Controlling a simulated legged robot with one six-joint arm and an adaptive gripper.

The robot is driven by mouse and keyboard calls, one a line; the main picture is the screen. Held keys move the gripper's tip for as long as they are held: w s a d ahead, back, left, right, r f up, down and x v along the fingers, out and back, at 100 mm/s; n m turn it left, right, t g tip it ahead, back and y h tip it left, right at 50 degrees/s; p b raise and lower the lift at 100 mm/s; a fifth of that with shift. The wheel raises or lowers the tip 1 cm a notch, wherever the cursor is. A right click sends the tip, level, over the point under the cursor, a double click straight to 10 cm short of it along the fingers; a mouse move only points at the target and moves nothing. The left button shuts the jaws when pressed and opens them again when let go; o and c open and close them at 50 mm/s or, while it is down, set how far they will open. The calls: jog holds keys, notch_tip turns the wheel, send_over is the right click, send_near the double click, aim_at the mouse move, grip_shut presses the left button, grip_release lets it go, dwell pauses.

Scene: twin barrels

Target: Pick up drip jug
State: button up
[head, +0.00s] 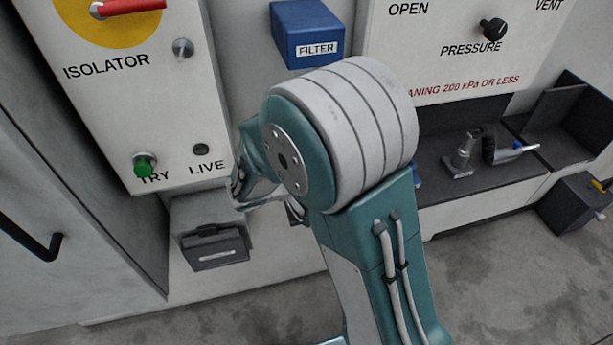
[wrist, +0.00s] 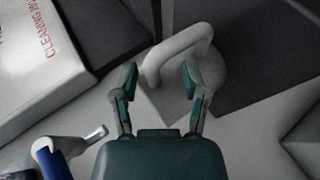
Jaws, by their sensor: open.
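In the wrist view, a pale grey vessel with a thick looped handle, which looks like the drip jug (wrist: 172,47), is just beyond my fingertips. My gripper (wrist: 160,80) is open, with one finger on each side of the near end of the handle loop. I cannot tell whether either finger touches it. Part of the jug's body is hidden by the right finger. In the head view, my arm blocks the middle, and I cannot make out the jug or the fingertips there.
A blue-handled tool (wrist: 50,160) with a metal tip is at lower left in the wrist view. In the head view, a dark bench (head: 500,182) holds a grey metal fitting (head: 462,155). A blue FILTER box (head: 305,35) and isolator panel (head: 125,95) are on the wall. Concrete floor is open in front.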

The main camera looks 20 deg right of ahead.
jog(key=c, duration=0.4)
jog(key=shift+d, duration=0.15)
grip_shut()
jog(key=shift+s+d, duration=0.1)
jog(key=shift+d, duration=0.35)
jog(key=shift+a, duration=0.25)
